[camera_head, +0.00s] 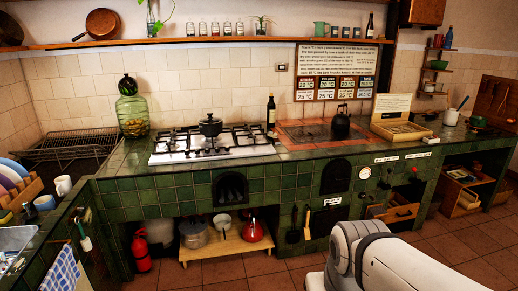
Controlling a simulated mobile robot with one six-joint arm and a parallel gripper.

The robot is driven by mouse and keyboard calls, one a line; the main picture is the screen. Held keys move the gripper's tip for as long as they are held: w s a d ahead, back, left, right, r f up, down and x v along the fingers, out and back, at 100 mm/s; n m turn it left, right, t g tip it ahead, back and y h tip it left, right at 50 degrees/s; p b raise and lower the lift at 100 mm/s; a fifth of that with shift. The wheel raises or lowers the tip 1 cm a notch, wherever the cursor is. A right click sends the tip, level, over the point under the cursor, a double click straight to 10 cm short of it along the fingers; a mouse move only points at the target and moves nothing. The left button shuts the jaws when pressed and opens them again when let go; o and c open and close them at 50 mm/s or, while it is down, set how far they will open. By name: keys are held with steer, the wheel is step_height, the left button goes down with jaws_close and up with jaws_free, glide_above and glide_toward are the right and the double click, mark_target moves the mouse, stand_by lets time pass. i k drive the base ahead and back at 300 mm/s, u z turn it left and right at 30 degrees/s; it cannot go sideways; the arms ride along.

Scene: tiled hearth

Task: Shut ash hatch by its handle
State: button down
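Two dark arched hatches are set in the green-tiled front of the hearth. The left arched hatch (230,189) sits below the gas hob and shows a recess or grating. The right arched hatch (336,176) is black, with a small white label (333,201) below it. The label is too small to read, so I cannot tell which hatch is for ash, and no handle or door gap is clear. My white arm reaches in at the lower right, in front of the hearth. My gripper is not in view.
An open wooden drawer (400,212) juts from the front at right. A black shovel (293,226) and a brush (308,223) hang below the right hatch. A red fire extinguisher (141,251) stands at lower left. The tiled floor in front is clear.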

mark_target(325, 222)
steer(key=i, duration=1.8)
steer(key=z, duration=2)
steer(key=i, duration=0.75)
steer(key=u, duration=2.75)
